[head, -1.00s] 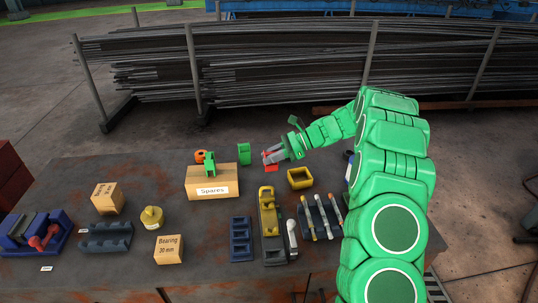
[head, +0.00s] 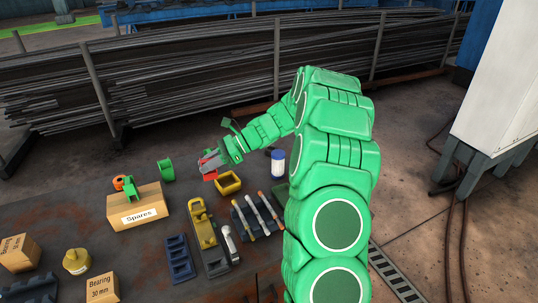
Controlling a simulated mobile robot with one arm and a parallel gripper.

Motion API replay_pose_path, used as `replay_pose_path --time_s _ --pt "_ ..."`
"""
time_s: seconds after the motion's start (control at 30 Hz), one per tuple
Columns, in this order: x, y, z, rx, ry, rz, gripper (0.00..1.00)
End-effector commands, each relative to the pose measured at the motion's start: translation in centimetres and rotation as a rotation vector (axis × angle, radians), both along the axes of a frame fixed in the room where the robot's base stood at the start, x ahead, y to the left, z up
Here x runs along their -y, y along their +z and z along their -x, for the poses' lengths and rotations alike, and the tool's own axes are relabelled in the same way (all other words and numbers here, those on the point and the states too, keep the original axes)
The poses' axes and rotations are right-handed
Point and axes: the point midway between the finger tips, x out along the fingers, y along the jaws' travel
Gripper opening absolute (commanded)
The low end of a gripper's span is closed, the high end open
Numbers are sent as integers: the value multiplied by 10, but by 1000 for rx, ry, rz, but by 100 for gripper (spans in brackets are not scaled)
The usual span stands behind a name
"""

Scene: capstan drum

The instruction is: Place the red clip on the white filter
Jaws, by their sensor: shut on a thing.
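My gripper (head: 209,164) is near the back of the table, just behind and left of the yellow open box. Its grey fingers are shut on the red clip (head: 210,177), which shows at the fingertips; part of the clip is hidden. I cannot tell whether the clip touches the table. A white cylinder with a blue top (head: 278,162), which looks like the white filter, stands upright to the right of the gripper, close to my green arm. The gripper and clip are apart from it.
The yellow open box (head: 228,183) lies between gripper and front tools. A rack with several rods (head: 257,216), a yellow tool (head: 202,225) and a blue tray (head: 180,258) sit in front.

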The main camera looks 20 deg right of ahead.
Motion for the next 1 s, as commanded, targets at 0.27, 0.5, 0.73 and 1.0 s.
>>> replay_pose_path --time_s 0.27,0.5,0.73,1.0 --pt "75 27 1 3 -299 -3 0" --pt "126 46 11 4 -520 -2 0" --pt "166 63 28 4 -711 -3 0" --pt "201 84 52 4 -906 -3 0"
